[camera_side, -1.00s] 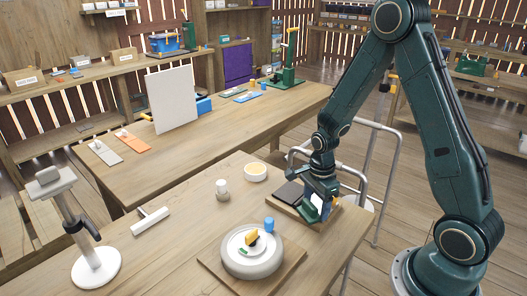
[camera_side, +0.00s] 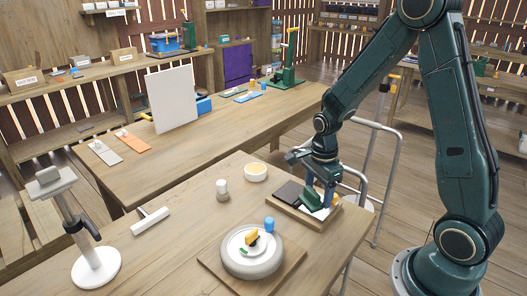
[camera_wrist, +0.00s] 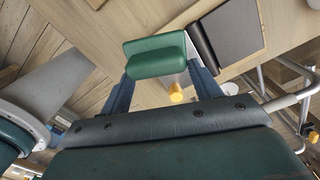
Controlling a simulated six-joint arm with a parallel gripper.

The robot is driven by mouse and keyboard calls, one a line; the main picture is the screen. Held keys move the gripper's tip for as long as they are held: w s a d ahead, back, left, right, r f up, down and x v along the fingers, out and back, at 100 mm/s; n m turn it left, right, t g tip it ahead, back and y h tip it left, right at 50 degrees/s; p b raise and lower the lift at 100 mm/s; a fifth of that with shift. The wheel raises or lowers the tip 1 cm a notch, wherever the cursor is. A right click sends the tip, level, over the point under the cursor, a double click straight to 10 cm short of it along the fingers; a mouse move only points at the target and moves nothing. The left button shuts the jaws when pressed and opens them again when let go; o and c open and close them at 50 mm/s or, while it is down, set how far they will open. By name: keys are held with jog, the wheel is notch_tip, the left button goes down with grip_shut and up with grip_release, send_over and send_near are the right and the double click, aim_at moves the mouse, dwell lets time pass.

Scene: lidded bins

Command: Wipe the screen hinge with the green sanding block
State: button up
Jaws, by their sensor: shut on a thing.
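The green sanding block (camera_wrist: 155,56) is between my two fingers in the wrist view. My gripper (camera_side: 315,190) is shut on it; the block (camera_side: 308,201) also shows in the side view. It is low over a wooden tray (camera_side: 300,220) near the right table edge. On the tray a dark panel (camera_side: 288,192) lies next to a white part. In the wrist view the dark panel (camera_wrist: 236,28) has a black bar (camera_wrist: 201,46) along its left edge, perhaps the hinge, just right of the block. I cannot tell whether the block touches it.
A grey rail (camera_side: 378,190) runs behind the tray.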

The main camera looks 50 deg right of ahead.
jog(key=shift+r, duration=0.55)
jog(key=shift+r, duration=1.5)
jog(key=shift+w, duration=0.1)
jog(key=shift+w+a+r, duration=0.1)
jog(key=shift+w+a, duration=0.05)
jog(key=shift+w, duration=0.35)
jog(key=w+a+r+n, duration=0.1)
jog(key=w+a+r, duration=0.1)
jog(key=w+a, duration=0.35)
jog(key=w+a+r+n, duration=0.1)
jog(key=w+a+r, duration=0.1)
jog(key=w, duration=0.6)
jog(key=w+a+r+n, duration=0.2)
jog(key=w+a+r, duration=0.2)
jog(key=w+a, duration=0.5)
jog(key=a, duration=0.5)
jog(key=shift+n, duration=0.3)
